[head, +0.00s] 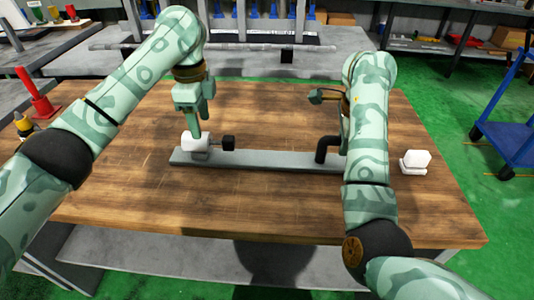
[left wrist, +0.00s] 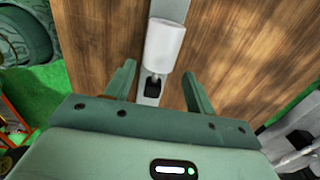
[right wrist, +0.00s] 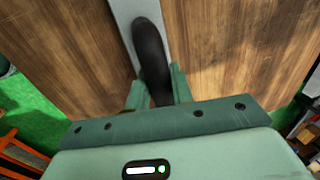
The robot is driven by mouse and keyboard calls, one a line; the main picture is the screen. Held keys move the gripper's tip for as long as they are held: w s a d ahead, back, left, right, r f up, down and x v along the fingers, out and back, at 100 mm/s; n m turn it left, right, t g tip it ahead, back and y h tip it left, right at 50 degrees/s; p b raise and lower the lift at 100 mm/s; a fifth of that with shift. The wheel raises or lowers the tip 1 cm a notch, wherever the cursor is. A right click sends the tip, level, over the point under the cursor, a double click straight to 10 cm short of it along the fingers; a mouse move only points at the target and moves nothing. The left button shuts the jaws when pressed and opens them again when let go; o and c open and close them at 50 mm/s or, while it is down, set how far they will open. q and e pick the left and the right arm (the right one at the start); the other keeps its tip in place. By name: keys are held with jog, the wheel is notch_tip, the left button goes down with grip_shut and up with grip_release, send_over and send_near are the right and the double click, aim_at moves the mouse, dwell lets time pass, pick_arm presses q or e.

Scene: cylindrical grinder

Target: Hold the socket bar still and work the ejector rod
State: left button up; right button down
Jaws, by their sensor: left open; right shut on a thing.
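The socket bar (head: 265,159) is a long grey bar lying flat on the wooden table. A white cylinder (head: 197,143) sits near its left end, with a black block (head: 228,142) just right of it. An upright, bent black handle (head: 324,149) stands near its right end. My left gripper (left wrist: 160,75) is open and above the white end; its fingers straddle the bar line, with the white cylinder (left wrist: 164,42) just beyond the tips. My right gripper (right wrist: 158,82) is shut on the black handle (right wrist: 151,45). In the head view my right arm hides that gripper. I cannot tell which part is the ejector rod.
A small white object (head: 415,160) stands on the table right of the bar. A red item (head: 38,95) stands at the left. A blue cart (head: 508,135) is on the green floor at the right. The table (head: 190,205) in front of the bar is clear.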

aim_at(203, 134)
pick_arm(q)
jog(key=shift+f, duration=3.6)
jog(key=c, duration=0.8)
